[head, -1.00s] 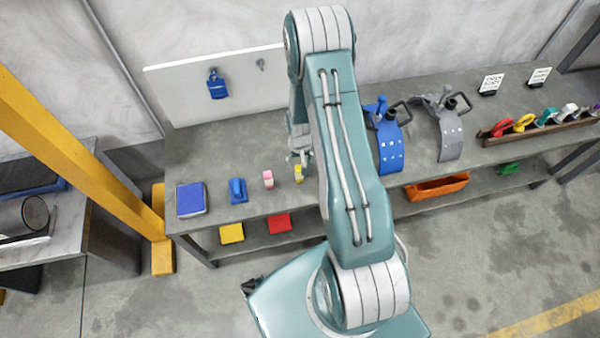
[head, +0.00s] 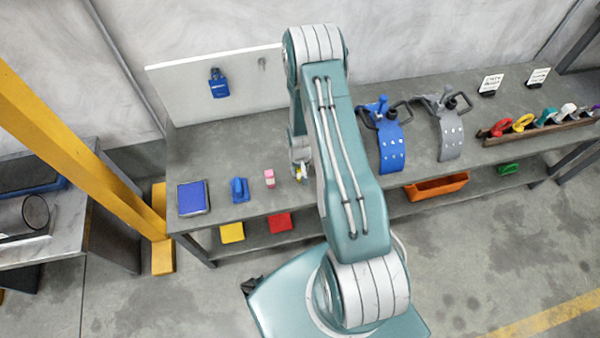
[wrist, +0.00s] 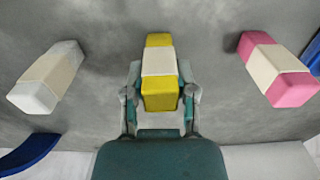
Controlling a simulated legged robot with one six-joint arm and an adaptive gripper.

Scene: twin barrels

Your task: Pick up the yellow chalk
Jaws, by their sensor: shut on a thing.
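The yellow chalk (wrist: 160,96) is a yellow block with a white band around its middle. In the wrist view it stands between my gripper's two fingers (wrist: 160,102), which close on its sides. In the head view my gripper (head: 300,172) is at the bench top, right of the pink chalk, and mostly hides the yellow chalk. I cannot tell whether the yellow chalk touches the bench. The pink chalk (wrist: 276,70) with a cream band is to the right in the wrist view and also shows in the head view (head: 269,179). A white chalk (wrist: 48,78) is to the left in the wrist view.
On the bench (head: 232,143), a blue object (head: 239,190) and a blue pad (head: 193,198) stand to the left. Blue (head: 391,148) and grey (head: 450,135) curved stands are to the right. A white board (head: 190,90) stands behind.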

